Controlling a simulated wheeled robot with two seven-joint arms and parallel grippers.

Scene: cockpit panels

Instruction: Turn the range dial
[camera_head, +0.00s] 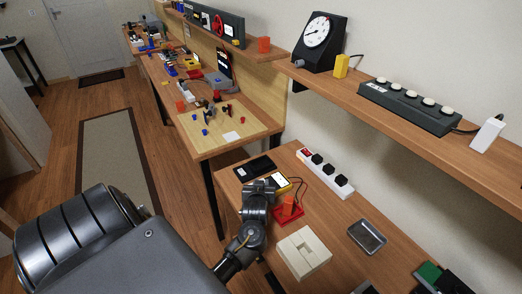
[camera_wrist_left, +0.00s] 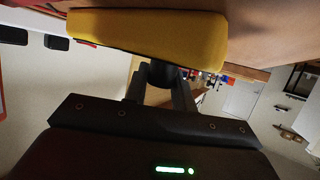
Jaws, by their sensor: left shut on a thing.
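A yellow meter (camera_head: 287,185) with a pale display lies on the near workbench, partly hidden by my left gripper. In the left wrist view the yellow body (camera_wrist_left: 150,32) spans the top of the picture. My left gripper (camera_head: 264,187) is at the left part of the meter. In the left wrist view its two dark fingers (camera_wrist_left: 159,85) are closed around a dark round dial (camera_wrist_left: 160,72) that stands out from the yellow body. The dial's pointer and markings are hidden. My right gripper is not in view.
A red base with an orange block (camera_head: 289,208) stands just beside the meter, with thin wires. A white power strip (camera_head: 326,173), a cream box (camera_head: 302,252) and a metal tray (camera_head: 367,237) are nearby. A shelf (camera_head: 430,130) runs above the bench at right.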

